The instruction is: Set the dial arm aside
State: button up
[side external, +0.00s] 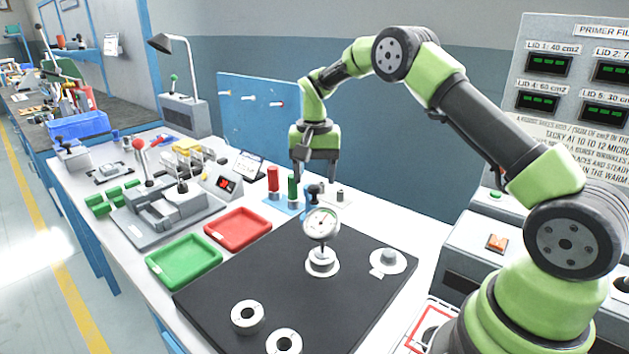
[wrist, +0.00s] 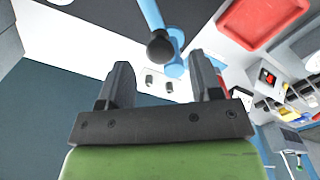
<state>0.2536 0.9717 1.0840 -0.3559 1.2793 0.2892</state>
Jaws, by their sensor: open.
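The dial arm is a blue bar (wrist: 151,14) in the wrist view, with a dark round knob near its blue post. In the side view its round white dial (side external: 321,223) stands over a white ring-shaped part on the black mat (side external: 225,284). The blue post with its dark knob (side external: 314,190) stands behind the dial, which hides much of the bar. My gripper (side external: 316,174) is open and empty, pointing down above and just behind the knob. In the wrist view the knob shows between and beyond my fingertips (wrist: 160,70); I cannot tell the exact gap.
A red cylinder (side external: 272,179) and a green cylinder (side external: 292,187) stand close left of the post. A red tray (side external: 238,231) and a green tray (side external: 183,261) lie left of the mat. White rings (side external: 247,316) sit at the mat's front. The mat's middle left is bare.

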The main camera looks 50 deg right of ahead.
jog(key=shift+f, duration=1)
grip_shut()
jog(key=shift+d, duration=0.1)
jog(key=d+n, duration=0.7)
jog(key=n, duration=0.8)
jog(key=shift+s+d, duration=0.15)
jog(key=shift+r, duration=0.15)
